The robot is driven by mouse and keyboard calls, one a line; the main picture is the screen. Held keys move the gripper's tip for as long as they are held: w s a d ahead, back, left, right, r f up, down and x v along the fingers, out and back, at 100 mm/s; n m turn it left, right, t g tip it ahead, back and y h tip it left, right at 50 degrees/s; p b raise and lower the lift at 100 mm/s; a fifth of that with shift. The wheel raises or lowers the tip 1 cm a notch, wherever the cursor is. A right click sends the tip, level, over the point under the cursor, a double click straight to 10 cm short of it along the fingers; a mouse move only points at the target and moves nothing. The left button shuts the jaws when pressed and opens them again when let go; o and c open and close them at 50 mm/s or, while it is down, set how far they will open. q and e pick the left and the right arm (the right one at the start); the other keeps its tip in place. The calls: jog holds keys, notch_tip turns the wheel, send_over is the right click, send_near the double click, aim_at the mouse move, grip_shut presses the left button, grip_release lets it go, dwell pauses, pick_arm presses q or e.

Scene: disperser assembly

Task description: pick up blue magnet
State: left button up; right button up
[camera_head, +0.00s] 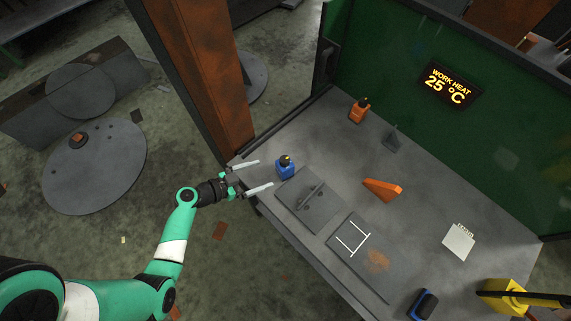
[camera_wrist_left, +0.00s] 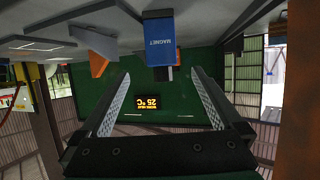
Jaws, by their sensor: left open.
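My right gripper is not in view.
A grey plate with a raised bar (camera_head: 312,203) lies close in front of the magnet. An orange block (camera_head: 359,110), a grey wedge (camera_head: 393,138) and an orange wedge (camera_head: 382,189) stand farther off. A rusty orange post (camera_head: 205,70) rises beside the bench's left corner.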

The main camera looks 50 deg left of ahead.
aim_at(278, 167)
pick_arm(q)
jog(key=b+x, duration=0.5)
jog(key=b, duration=0.1)
jog(key=shift+w+f+b, duration=0.1)
jog(key=shift+f+b, duration=0.2)
jog(key=shift+b, duration=0.1)
jog(key=shift+w+d+r, duration=0.1)
jog(key=shift+w+r, duration=0.05)
jog(key=shift+w, duration=0.15)
jog(key=b+x, duration=0.1)
jog(key=x, duration=0.4)
jog(key=shift+w, duration=0.1)
grip_shut()
jog(key=shift+r, duration=0.2)
